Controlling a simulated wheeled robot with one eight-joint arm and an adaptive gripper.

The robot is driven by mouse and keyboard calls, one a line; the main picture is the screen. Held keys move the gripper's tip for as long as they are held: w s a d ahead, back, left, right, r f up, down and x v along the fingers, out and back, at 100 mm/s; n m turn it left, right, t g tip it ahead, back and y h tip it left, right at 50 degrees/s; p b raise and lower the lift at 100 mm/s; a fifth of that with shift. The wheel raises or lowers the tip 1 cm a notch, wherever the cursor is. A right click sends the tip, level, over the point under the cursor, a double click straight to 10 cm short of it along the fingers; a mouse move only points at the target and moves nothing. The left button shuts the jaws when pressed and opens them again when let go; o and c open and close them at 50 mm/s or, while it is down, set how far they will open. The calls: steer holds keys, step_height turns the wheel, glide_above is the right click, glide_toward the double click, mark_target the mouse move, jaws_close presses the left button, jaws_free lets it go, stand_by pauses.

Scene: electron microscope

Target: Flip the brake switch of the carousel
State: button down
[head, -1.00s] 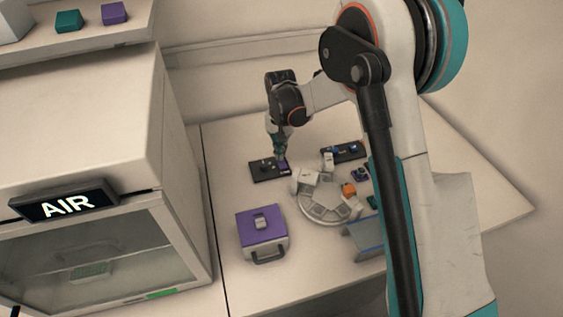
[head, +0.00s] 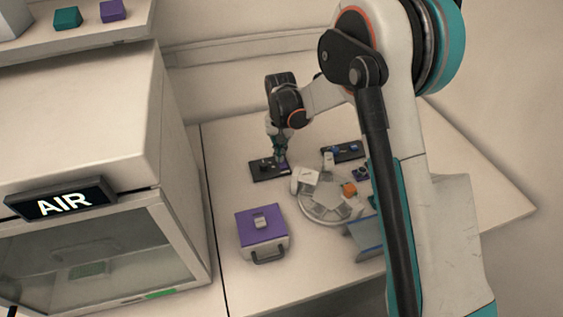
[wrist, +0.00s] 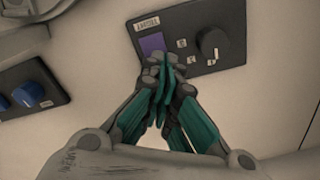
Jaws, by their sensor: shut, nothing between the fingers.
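The carousel (head: 320,212) is a pale ring-shaped device on the bench in the head view. Behind it and to its left lies a dark control panel (head: 265,172), which also shows in the wrist view (wrist: 200,20). The panel carries a purple square switch (wrist: 152,43), a black round knob (wrist: 213,45) and a white label (wrist: 147,22) too small to read. My gripper (wrist: 164,62) has its teal fingers together and empty. Its tips are at the lower edge of the purple switch and overlap it in the picture; I cannot tell whether they touch.
A second dark panel (head: 345,152) with blue knobs lies to the right. A purple-lidded box (head: 260,228) with a handle stands in front. A cabinet marked AIR (head: 62,205) is at the left. My arm covers part of the bench's right side.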

steer(key=shift+f+b, duration=0.3)
steer(key=shift+f, duration=0.15)
stand_by(0.4)
steer(key=shift+r+p, duration=1.95)
steer(key=shift+r, duration=1.55)
